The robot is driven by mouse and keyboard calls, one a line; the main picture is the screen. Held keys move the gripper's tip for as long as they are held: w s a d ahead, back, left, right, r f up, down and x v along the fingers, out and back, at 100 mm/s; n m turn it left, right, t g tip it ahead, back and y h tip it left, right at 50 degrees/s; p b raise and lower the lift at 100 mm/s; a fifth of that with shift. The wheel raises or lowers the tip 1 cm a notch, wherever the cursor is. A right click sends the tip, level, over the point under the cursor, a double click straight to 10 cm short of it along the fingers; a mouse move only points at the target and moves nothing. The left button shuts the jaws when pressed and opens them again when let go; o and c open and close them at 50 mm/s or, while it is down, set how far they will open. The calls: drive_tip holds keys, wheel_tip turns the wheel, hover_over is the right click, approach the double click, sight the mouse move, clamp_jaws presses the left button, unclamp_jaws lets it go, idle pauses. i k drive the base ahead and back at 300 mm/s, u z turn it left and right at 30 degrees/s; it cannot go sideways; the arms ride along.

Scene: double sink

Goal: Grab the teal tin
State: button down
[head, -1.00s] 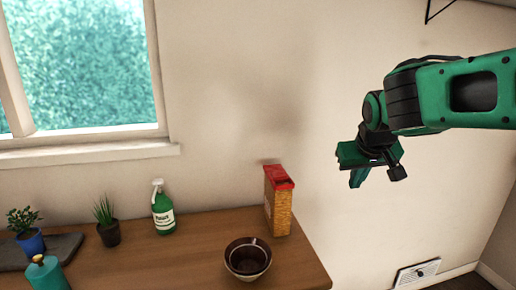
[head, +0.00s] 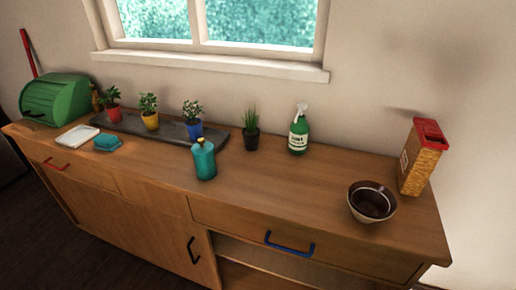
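A teal tin-like canister (head: 204,162) with a small gold top stands upright on the wooden counter in the head view, left of the middle. It stands just in front of the dark tray with potted plants. A small, low teal object (head: 107,143) lies farther left on the counter; I cannot tell what it is. My gripper is not in view.
The long counter (head: 290,185) holds a dark tray (head: 215,142) with several potted plants, a green spray bottle (head: 298,130), a brown bowl (head: 371,203), a red-topped box (head: 421,158) and a green bin (head: 57,99). Counter space right of the canister is clear.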

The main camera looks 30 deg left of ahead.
sight(205, 166)
drive_tip(key=u, duration=2.25)
